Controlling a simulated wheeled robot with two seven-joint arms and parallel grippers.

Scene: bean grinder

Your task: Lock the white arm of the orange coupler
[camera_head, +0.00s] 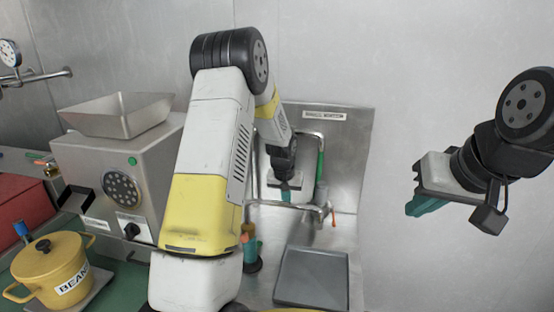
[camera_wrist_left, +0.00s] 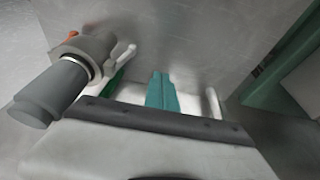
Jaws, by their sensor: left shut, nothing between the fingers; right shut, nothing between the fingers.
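In the left wrist view a grey coupler fitting has a small orange part (camera_wrist_left: 70,38), a white arm (camera_wrist_left: 123,53) sticking out to the right and a dark grey cylinder (camera_wrist_left: 50,95) below. My left gripper's teal fingers (camera_wrist_left: 162,92) are shut and empty, to the right of the white arm and apart from it. In the head view my left gripper (camera_head: 285,196) is small and partly hidden among the pipework at the sink. An orange part (camera_head: 333,216) hangs right of it. My right gripper (camera_head: 424,206) is shut and empty, in the air at the right.
A steel grinder (camera_head: 125,170) with a hopper stands left, behind a yellow bean pot (camera_head: 52,272). A grey tray (camera_head: 312,278) lies on the steel counter below the pipes. My left arm hides the middle. A green hose (camera_head: 320,162) rises behind the pipework.

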